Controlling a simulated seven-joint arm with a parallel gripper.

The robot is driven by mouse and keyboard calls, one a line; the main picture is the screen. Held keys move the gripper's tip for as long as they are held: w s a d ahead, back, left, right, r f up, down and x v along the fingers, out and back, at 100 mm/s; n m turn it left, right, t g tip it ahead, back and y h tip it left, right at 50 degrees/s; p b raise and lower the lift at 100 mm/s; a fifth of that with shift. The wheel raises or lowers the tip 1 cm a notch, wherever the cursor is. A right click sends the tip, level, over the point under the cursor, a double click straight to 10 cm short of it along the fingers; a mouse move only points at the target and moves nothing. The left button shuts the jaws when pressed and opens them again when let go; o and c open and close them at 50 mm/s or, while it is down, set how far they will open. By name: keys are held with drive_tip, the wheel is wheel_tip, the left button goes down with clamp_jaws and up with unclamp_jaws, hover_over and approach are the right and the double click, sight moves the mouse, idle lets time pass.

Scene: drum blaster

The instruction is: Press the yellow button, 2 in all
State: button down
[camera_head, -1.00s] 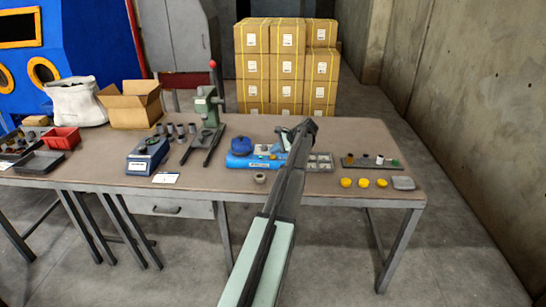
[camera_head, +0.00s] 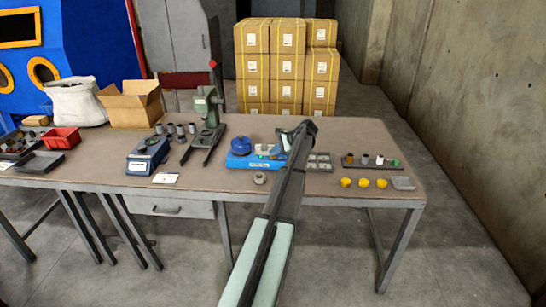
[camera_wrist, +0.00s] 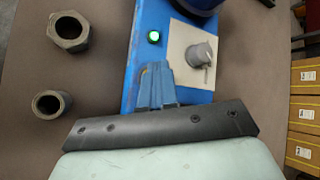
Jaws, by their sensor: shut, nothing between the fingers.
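A blue device (camera_head: 240,161) with a dark blue round part (camera_head: 241,145) stands near the middle of the table. In the wrist view its blue top (camera_wrist: 148,20) carries a green-lit round light (camera_wrist: 153,37) and a grey knob (camera_wrist: 200,53) on a beige plate. My gripper (camera_wrist: 156,67) is shut and empty, its blue fingertips over the device's top just below the green light. I cannot make out a yellow button on the device; the fingers cover part of it. Whether the tips touch it, I cannot tell.
Three yellow round pieces (camera_head: 362,183) lie at the table's right front. Two grey metal nuts or rings, one hexagonal (camera_wrist: 69,31) and one round (camera_wrist: 50,104), lie left of the device in the wrist view. A green press (camera_head: 207,105) stands to the left.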

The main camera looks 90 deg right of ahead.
drive_tip(key=shift+r, duration=0.85)
drive_tip(key=shift+r, duration=0.1)
drive_tip(key=shift+r, duration=2.45)
idle(0.8)
wheel_tip(320, 180, up, 4)
drive_tip(key=shift+f, duration=0.15)
drive_tip(key=shift+f, duration=0.2)
idle(0.3)
hover_over(275, 157)
drive_tip(key=shift+f, duration=4.2)
